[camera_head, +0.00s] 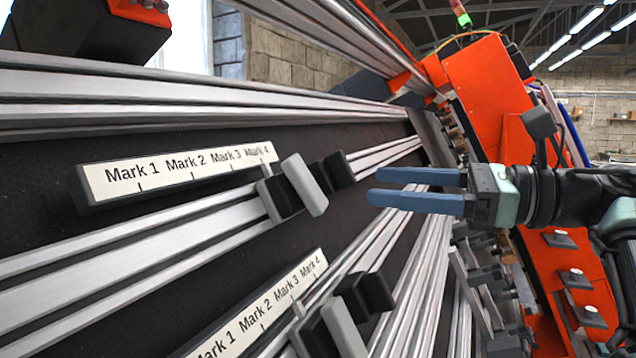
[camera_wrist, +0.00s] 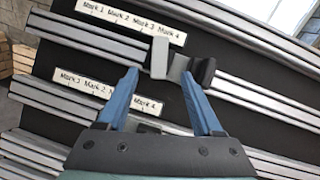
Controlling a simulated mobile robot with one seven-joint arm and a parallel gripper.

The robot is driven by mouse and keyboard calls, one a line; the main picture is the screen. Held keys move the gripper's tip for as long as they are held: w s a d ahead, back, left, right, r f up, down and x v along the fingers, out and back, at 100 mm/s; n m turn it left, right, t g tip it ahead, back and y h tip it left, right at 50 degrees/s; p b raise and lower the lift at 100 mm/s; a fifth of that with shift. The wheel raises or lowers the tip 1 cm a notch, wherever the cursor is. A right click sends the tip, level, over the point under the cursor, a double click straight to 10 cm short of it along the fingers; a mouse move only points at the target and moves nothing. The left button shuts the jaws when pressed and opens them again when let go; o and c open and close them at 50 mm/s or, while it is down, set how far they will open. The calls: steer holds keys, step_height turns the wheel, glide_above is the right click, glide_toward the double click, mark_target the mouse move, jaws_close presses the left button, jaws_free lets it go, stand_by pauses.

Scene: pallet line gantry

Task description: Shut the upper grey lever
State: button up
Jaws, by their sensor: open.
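The upper grey lever (camera_head: 305,184) sits on the upper rail, just below the Mark 4 end of the upper label strip (camera_head: 180,170). It is a light grey slab standing out from a dark carriage, and it also shows in the wrist view (camera_wrist: 159,58). A dark block (camera_head: 338,170) is on the same rail to its right. My gripper (camera_head: 370,187) has blue fingers, open and empty, to the right of the lever and apart from it. In the wrist view my gripper (camera_wrist: 158,75) has the lever beyond and between its fingertips. I cannot tell the gap exactly.
A lower grey lever (camera_head: 343,328) and dark block (camera_head: 375,292) sit on the lower rail beside a second label strip (camera_head: 265,310). Silver rails (camera_head: 130,275) run across the dark panel. An orange machine (camera_head: 490,85) stands behind at right. Space around my fingers looks free.

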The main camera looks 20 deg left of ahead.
mark_target(309, 180)
steer(key=a+p, duration=0.1)
steer(key=a, duration=0.2)
steer(key=a+p, duration=0.1)
steer(key=a, duration=0.1)
steer(key=a+p, duration=0.1)
steer(key=a, duration=0.2)
steer(key=shift+w+a+r+p, duration=0.25)
steer(key=shift+a+p, duration=0.05)
steer(key=shift+p, duration=0.1)
steer(key=shift+a+f, duration=0.15)
steer(key=shift+a, duration=0.4)
jaws_close()
